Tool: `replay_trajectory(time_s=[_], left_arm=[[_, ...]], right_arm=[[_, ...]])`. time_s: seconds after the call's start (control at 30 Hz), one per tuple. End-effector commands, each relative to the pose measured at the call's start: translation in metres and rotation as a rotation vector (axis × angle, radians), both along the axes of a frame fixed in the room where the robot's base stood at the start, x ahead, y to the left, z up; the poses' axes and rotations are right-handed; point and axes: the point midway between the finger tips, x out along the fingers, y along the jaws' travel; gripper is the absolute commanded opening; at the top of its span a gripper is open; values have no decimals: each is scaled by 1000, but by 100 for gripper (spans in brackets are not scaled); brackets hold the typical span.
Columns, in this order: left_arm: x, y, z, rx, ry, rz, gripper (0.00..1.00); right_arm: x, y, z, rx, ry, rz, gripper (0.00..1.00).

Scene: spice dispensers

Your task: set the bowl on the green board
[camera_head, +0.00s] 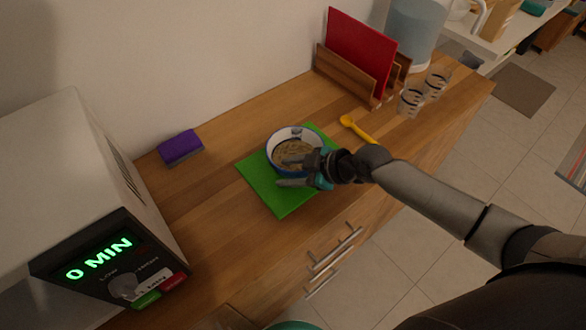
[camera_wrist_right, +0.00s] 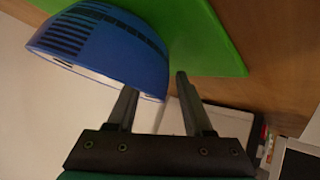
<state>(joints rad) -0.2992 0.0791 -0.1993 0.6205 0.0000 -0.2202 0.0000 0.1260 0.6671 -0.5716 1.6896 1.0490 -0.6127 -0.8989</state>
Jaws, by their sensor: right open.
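The bowl (camera_head: 296,135) is white inside with a blue outer wall and holds something brownish. It sits on the green board (camera_head: 259,187) on the wooden counter in the head view. My right gripper (camera_head: 283,172) is at the bowl's near side, above the board. In the right wrist view the bowl's blue wall (camera_wrist_right: 112,42) and the green board (camera_wrist_right: 205,40) show beyond the open fingers (camera_wrist_right: 153,82). One finger overlaps the bowl's rim in that view; whether it touches cannot be told. My left gripper is not in view.
A yellow spoon (camera_head: 356,129), two glasses (camera_head: 411,101) and a wooden rack with a red board (camera_head: 361,57) are to the right. Counter around the board's left is clear.

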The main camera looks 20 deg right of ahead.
Motion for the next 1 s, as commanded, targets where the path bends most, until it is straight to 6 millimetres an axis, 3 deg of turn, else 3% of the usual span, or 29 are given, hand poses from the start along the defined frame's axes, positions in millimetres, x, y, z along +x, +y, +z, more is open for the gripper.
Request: replay_trajectory(time_s=[0.17, 0.7, 1.0], left_arm=[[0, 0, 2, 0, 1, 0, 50], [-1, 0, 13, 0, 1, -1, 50], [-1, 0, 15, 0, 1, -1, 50]], right_arm=[[-7, -8, 8, -3, -1, 0, 51], [-52, -57, 61, -3, 1, 1, 51], [-62, -68, 74, 0, 0, 0, 51]])
